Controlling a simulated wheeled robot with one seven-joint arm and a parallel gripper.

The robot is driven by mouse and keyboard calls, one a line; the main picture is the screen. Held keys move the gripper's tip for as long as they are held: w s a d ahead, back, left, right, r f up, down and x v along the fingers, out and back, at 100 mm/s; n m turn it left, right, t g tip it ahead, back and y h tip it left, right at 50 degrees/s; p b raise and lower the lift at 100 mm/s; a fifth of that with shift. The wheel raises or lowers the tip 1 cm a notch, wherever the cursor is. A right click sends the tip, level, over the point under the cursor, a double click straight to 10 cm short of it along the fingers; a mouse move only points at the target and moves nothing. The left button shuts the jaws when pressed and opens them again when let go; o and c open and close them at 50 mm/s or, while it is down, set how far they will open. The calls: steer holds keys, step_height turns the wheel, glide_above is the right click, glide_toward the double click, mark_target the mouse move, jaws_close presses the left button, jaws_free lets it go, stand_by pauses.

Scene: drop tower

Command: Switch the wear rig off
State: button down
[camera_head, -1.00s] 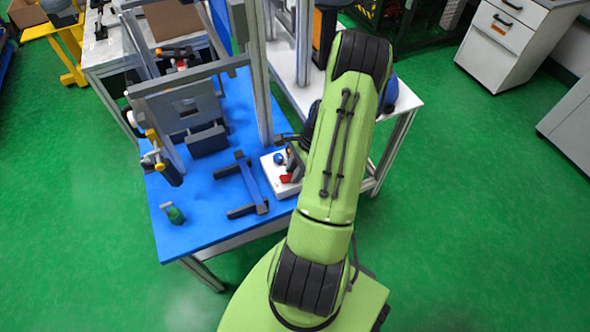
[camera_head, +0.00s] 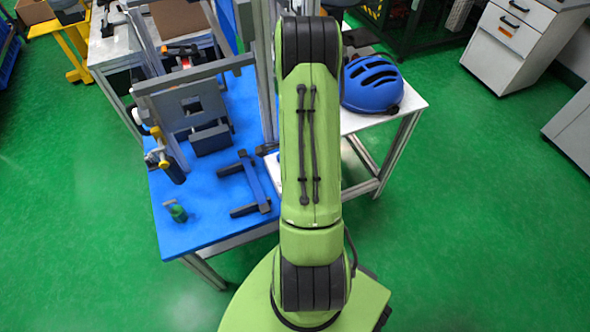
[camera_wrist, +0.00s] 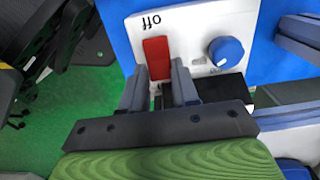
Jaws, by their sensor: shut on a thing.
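In the wrist view the white control box (camera_wrist: 190,28) shows a red switch lever (camera_wrist: 156,58), a blue round knob (camera_wrist: 225,51) and the word "off", upside down, beyond the lever. My gripper (camera_wrist: 158,80) has one finger on each side of the red lever and is shut on it. The lever's far end lies near the "off" mark. In the head view my arm hides the gripper, the lever and most of the box.
The blue table (camera_head: 200,232) bears a dark bracket (camera_head: 252,182), a grey frame with a dark block, and a small green item (camera_head: 177,212). A blue helmet (camera_head: 371,84) sits on a white table (camera_head: 412,98) to the right. Green floor is open at right.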

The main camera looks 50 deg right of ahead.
steer(key=c, duration=0.8)
jaws_free()
steer(key=shift+c, duration=0.2)
step_height(320, 180, up, 16)
steer(key=p, duration=0.5)
steer(key=shift+s+d, duration=0.15)
steer(key=shift+d, duration=0.05)
